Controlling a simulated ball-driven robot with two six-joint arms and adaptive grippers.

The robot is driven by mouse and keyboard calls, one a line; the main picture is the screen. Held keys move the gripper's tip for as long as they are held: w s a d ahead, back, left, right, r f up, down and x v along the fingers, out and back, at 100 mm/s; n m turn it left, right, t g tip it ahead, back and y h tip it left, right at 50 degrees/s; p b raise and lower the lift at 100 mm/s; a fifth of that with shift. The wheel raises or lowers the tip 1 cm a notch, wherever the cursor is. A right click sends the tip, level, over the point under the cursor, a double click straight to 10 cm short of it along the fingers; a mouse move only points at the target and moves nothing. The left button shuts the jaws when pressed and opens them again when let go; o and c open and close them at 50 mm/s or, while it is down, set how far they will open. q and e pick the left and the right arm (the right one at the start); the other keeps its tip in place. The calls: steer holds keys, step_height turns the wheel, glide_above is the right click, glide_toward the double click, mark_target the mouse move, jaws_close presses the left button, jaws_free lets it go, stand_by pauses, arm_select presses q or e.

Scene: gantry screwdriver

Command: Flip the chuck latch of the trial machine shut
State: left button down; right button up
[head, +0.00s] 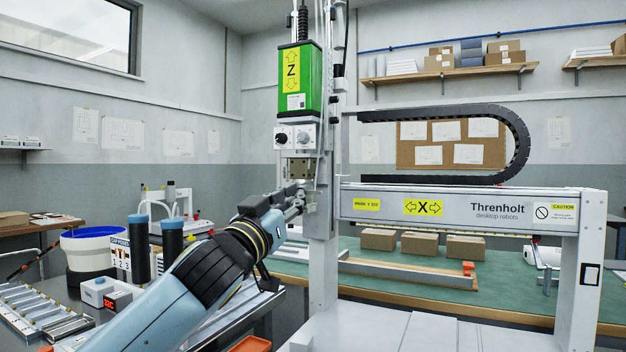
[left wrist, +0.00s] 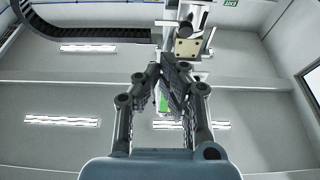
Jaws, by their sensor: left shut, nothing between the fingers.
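The gantry machine has a green Z unit (head: 298,82) above a grey block with two round knobs. Below it sits a brass-coloured plate (head: 299,168), which also shows in the left wrist view (left wrist: 187,47). My left gripper (head: 303,193) is just under this plate, beside the machine's upright column. In the left wrist view its fingers (left wrist: 173,68) are shut with nothing between them, their tips close below the plate. I cannot tell whether they touch it. I cannot make out the chuck latch or its position; the gripper partly covers that area. My right gripper is not in view.
The white X beam (head: 460,208) runs right from the column, with a black cable chain (head: 520,140) above. Several cardboard boxes (head: 420,243) stand on the green bench behind. A white bucket (head: 95,247) and dark cylinders (head: 172,242) stand at left.

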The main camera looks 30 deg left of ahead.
mark_target(308, 193)
arm_select(q)
steer(key=p+x, duration=0.2)
steer(key=x, duration=0.6)
steer(key=shift+w+p, duration=0.2)
steer(key=shift+p, duration=0.1)
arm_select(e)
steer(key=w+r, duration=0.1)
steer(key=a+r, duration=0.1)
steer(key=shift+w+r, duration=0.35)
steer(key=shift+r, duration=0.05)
arm_select(q)
steer(key=shift+r, duration=0.15)
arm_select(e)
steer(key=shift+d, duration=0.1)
